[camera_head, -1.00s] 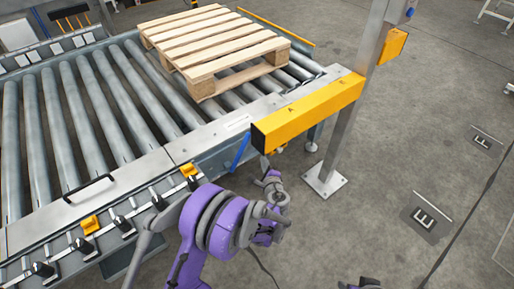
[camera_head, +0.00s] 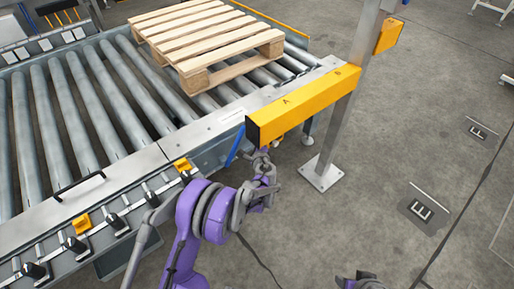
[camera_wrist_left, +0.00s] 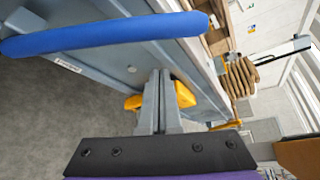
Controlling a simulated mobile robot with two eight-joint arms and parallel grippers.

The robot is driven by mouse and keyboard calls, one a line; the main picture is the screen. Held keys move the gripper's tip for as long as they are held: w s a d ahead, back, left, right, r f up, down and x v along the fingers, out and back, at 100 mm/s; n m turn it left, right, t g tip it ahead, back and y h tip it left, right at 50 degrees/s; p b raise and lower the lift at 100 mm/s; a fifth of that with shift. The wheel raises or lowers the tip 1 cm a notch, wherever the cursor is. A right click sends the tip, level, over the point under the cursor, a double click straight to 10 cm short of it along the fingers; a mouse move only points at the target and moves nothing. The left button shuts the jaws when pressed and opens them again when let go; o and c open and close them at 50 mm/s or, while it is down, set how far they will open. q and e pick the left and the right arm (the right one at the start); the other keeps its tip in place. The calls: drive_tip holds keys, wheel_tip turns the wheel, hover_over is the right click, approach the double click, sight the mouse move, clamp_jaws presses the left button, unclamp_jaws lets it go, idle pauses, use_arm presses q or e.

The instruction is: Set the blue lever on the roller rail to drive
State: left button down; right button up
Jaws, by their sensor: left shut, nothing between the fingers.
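The blue lever (camera_head: 236,146) hangs at the side of the roller rail (camera_head: 205,135), just left of the yellow box's near end. In the left wrist view the lever (camera_wrist_left: 105,36) is a thick blue bar crossing the upper left. My left gripper (camera_head: 262,155) is just right of the lever, beneath the yellow box. Its two grey fingers (camera_wrist_left: 160,75) are together with nothing between them, and they appear apart from the lever. Part of what looks like my right gripper (camera_head: 365,280) shows at the bottom edge; its fingertips cannot be made out.
A wooden pallet (camera_head: 215,45) lies on the rollers (camera_head: 95,105). The yellow box (camera_head: 300,103), marked A and B, sits beside a metal post (camera_head: 340,140) close to my left gripper. Yellow clips (camera_head: 82,223) and black knobs line the rail's near side. The floor at right is mostly clear.

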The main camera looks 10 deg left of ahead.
sight(238, 137)
use_arm(q)
drive_tip(key=shift+s+a+r, duration=0.95)
drive_tip(key=shift+s+a, duration=0.15)
drive_tip(key=shift+s, duration=0.05)
drive_tip(key=shift+s+a+r, duration=0.1)
drive_tip(key=shift+s+a+r, duration=0.15)
drive_tip(key=shift+s+r, duration=0.05)
drive_tip(key=shift+s+a, duration=0.15)
drive_tip(key=shift+s+a+r, duration=0.55)
drive_tip(key=shift+s+a, duration=0.1)
drive_tip(key=shift+s, duration=0.1)
drive_tip(key=s+a, duration=0.6)
drive_tip(key=s, duration=0.2)
drive_tip(key=shift+s+a, duration=0.25)
